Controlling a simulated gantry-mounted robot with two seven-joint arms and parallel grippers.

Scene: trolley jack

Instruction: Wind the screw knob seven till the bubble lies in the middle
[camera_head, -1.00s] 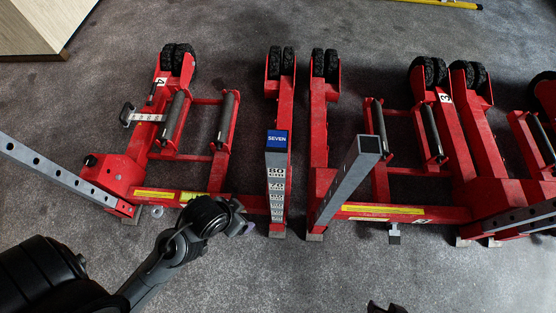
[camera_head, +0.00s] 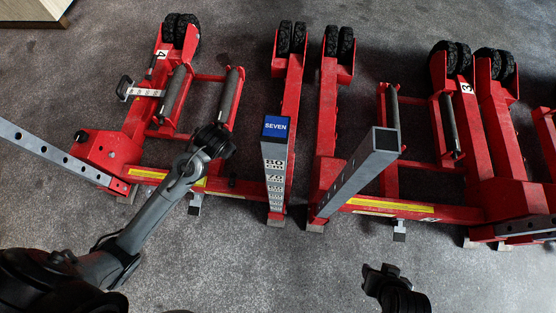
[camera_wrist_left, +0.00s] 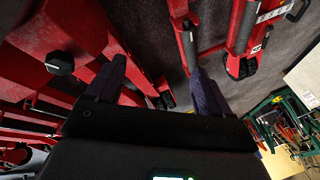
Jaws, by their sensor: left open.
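A blue label reading SEVEN (camera_head: 276,126) tops a grey upright post (camera_head: 275,175) with a printed scale, on a red trolley jack. I cannot make out a screw knob or bubble on it. My left gripper (camera_head: 214,142) is left of this post, above the red frame and rollers of the jack. In the left wrist view its two dark purple fingers (camera_wrist_left: 158,88) are apart with nothing between them. A black knob (camera_wrist_left: 58,62) on a red part shows left of the fingers there. My right gripper (camera_head: 384,278) is at the bottom edge, its jaws unclear.
Another grey post (camera_head: 362,170) leans up right of the SEVEN post. A grey holed bar (camera_head: 50,155) sticks out at the left. Red jack frames with black wheels (camera_head: 292,38) spread across the middle. Grey carpet (camera_head: 290,270) is clear at the front.

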